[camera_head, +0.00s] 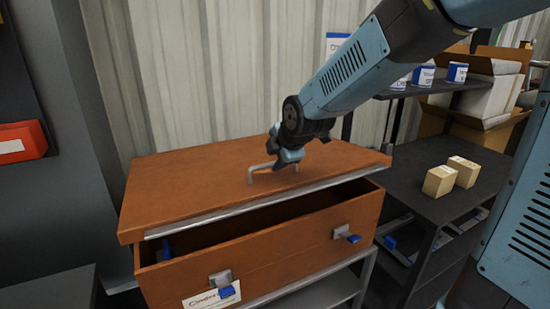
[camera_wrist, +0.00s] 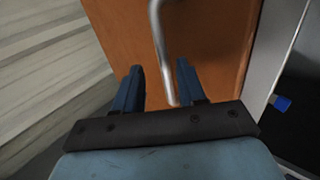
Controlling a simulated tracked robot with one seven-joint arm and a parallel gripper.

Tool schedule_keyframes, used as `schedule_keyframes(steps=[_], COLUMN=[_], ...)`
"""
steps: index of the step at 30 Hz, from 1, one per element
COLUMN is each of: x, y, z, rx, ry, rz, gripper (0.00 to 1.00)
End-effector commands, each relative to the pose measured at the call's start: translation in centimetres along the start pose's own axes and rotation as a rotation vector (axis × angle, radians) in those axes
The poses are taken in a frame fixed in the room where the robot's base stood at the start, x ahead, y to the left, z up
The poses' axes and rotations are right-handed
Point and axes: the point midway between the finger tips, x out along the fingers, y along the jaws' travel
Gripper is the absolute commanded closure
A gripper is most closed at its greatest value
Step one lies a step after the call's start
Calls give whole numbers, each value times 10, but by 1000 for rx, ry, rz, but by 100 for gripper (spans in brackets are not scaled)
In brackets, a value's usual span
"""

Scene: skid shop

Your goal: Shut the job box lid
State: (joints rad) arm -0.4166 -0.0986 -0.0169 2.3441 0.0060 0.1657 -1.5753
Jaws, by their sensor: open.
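The job box (camera_head: 262,262) is orange-brown and stands on a metal frame. Its lid (camera_head: 165,190) is tilted a little open, with a dark gap between its metal front edge and the box front. A bent metal handle (camera_head: 255,174) stands on top of the lid. My gripper (camera_head: 284,160) is at the handle. In the wrist view my gripper (camera_wrist: 160,80) is open, and the handle (camera_wrist: 160,45) runs between its two blue fingers. Whether a finger touches the handle I cannot tell. The lid (camera_wrist: 215,45) fills the middle of that view.
Latches with blue tabs (camera_head: 346,235) sit on the box front, beside a label card (camera_head: 212,298). At right, a dark shelf (camera_head: 430,205) holds two small cartons (camera_head: 440,181). A corrugated wall (camera_head: 230,70) stands close behind. A red bin (camera_head: 22,142) is at left.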

Motion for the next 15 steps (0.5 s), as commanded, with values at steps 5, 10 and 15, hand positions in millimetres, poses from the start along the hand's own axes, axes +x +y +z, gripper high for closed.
schedule_keyframes(steps=[5, 10, 15], x=[-5, -21, -45], y=[1, 1, 0], z=[1, 0, 0], rx=[1, 1, 1], ry=[-1, -1, 0], rz=[2, 4, 4], gripper=[60, 60, 60])
